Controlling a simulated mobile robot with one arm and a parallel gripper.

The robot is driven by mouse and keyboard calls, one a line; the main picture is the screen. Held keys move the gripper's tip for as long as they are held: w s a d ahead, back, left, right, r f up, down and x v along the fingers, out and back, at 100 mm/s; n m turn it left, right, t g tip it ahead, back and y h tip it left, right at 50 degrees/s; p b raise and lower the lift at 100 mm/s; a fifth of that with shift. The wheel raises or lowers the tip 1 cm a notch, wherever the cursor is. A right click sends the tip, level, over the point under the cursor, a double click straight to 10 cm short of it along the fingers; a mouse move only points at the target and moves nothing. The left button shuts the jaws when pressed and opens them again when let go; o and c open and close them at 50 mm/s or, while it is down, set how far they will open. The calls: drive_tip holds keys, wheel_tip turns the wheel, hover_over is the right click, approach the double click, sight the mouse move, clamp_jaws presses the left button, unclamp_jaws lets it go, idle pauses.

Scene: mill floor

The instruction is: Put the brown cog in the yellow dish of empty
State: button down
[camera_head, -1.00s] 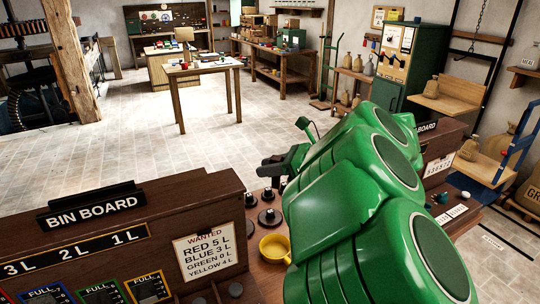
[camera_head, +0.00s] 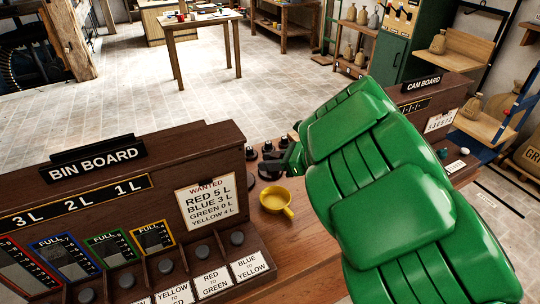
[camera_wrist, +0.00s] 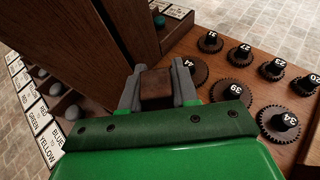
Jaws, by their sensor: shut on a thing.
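My gripper (camera_wrist: 157,92) is shut on a small brown, square-topped piece (camera_wrist: 156,84). No teeth show on it, so I cannot tell from its shape that it is the brown cog. The dish does not show in the wrist view.
Dark numbered cogs (camera_wrist: 235,92) stand on the bench right of my gripper in the wrist view; one marked 44 (camera_wrist: 191,70) is close by. The tall bin board (camera_head: 120,165) is left of the dish. The cam board (camera_head: 424,86) stands beyond my arm.

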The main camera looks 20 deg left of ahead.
hover_over(270, 200)
drive_tip(key=shift+f, duration=4.6)
drive_tip(key=c, duration=0.8)
unclamp_jaws()
drive_tip(key=shift+r, duration=3.45)
drive_tip(key=shift+w, duration=0.1)
